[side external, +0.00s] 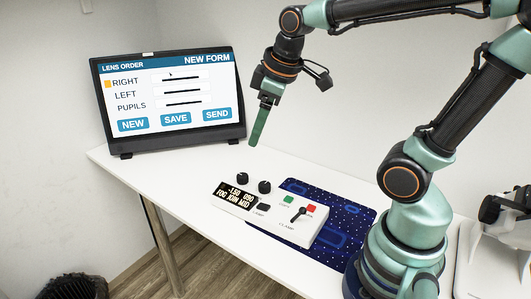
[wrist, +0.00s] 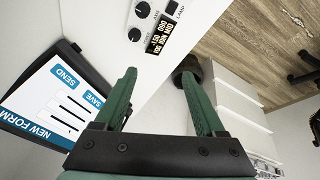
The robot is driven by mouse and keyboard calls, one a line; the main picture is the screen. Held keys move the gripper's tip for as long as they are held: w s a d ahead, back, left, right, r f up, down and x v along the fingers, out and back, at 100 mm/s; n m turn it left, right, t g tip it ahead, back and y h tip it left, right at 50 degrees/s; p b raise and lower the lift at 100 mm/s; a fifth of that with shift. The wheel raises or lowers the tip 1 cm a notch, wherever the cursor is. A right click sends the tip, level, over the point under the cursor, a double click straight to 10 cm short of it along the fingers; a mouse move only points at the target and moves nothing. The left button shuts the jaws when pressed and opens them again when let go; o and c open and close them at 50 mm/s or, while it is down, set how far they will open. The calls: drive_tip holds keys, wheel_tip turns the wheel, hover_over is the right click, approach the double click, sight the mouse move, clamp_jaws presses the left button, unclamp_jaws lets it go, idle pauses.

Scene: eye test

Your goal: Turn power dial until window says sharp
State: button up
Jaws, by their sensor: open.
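A black window (side external: 236,195) on a white console (side external: 285,225) reads "-1.50 090" over "FOG JOIN MID". Behind it stand two black dials, a left one (side external: 242,178) and a right one (side external: 264,187). I cannot read which is the power dial. In the wrist view the dials (wrist: 142,9) (wrist: 135,34) and the window (wrist: 159,38) lie beyond my fingertips, at the top. My gripper (side external: 258,125) hangs in the air above and behind the console, apart from the dials. In the wrist view my gripper (wrist: 158,78) is open, with nothing between its fingers.
The console also bears a black lamp button (side external: 264,206), a green button (side external: 289,199), a red button (side external: 311,208) and a clamp lever (side external: 298,214). A dark blue mat (side external: 352,218) lies at its right. A lens order monitor (side external: 172,92) stands at left on the white table (side external: 190,187).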

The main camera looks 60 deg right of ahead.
drive_tip(key=w+d+f+n+g, duration=0.2)
drive_tip(key=w+d+f+n, duration=0.15)
drive_tip(key=w+n, duration=0.35)
drive_tip(key=n+g, duration=0.2)
drive_tip(key=n, duration=0.5)
approach(242, 175)
wheel_tip(242, 175, down, 9)
drive_tip(key=shift+d+r, duration=0.1)
drive_tip(key=shift+r, duration=0.05)
clamp_jaws()
